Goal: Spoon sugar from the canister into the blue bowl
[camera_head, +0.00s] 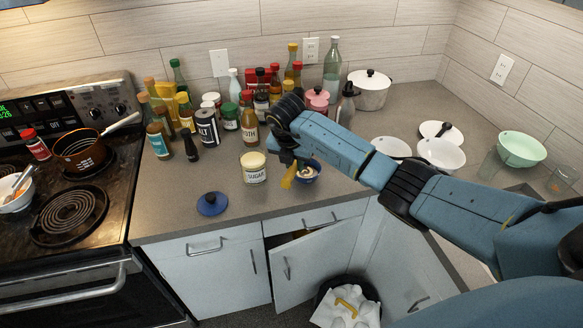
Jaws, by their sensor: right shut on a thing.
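The sugar canister (254,168), cream with a "SUGAR" label, stands upright on the counter. The blue bowl (314,176) sits just right of it, partly hidden by my right gripper, with pale contents showing inside. My right gripper (289,163) is shut above the gap between the canister and the bowl, close to the bowl's left rim. A yellow utensil (287,182), seemingly the spoon, points down from it beside the bowl; its far end is hard to make out. A round blue lid (212,203) lies on the counter left of the canister. My left gripper is out of view.
Several bottles and jars (207,127) crowd the counter behind the canister. The coil stove (70,214) with a brown pot (82,154) is at the left. White bowls (441,154) and a green bowl (521,148) stand at the right. A cabinet door (305,268) hangs open below.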

